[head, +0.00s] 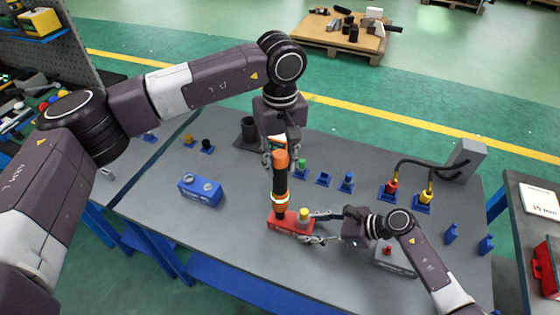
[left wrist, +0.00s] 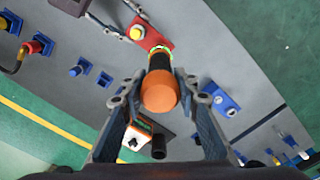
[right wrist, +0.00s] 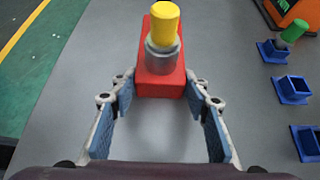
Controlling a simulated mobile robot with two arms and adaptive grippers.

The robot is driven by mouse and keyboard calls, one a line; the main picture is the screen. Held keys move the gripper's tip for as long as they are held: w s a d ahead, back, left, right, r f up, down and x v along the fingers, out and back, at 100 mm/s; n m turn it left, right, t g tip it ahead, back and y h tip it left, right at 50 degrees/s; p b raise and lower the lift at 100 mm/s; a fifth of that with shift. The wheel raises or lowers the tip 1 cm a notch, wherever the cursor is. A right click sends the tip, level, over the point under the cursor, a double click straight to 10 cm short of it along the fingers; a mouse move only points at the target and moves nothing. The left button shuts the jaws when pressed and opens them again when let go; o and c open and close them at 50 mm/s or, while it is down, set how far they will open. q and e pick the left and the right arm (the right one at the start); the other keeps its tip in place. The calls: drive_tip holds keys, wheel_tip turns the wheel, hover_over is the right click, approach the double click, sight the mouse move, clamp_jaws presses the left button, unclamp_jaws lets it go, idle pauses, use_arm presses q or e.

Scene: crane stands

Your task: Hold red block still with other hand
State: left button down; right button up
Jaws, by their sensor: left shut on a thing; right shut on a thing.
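The red block (head: 289,224) lies on the grey table, with a yellow cylinder (head: 304,214) in a silver collar on it. My right gripper (head: 312,228) is shut on the block's near end; in the right wrist view its fingertips (right wrist: 160,88) flank the red block (right wrist: 160,84), below the yellow cylinder (right wrist: 164,22). My left gripper (head: 281,152) is shut on an upright dark tool with an orange top (head: 281,160). The tool's lower end is at the red block's left part; exact contact is unclear. In the left wrist view the orange top (left wrist: 160,94) sits between the fingers.
A blue block (head: 200,190) stands at the left. Several small blue holders (head: 323,179) line the back. A grey stand (head: 466,160) with hoses to a red and a yellow plug is at the right. A grey block (head: 394,262) sits near my right arm.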

sight(280, 154)
use_arm(q)
drive_tip(key=shift+r, duration=0.15)
drive_tip(key=shift+r, duration=2.55)
use_arm(e)
drive_tip(key=o, duration=1.5)
drive_tip(key=shift+c, duration=0.2)
drive_tip(key=v, duration=1.2)
use_arm(q)
drive_tip(key=shift+f, duration=0.1)
use_arm(e)
drive_tip(key=shift+s, duration=0.15)
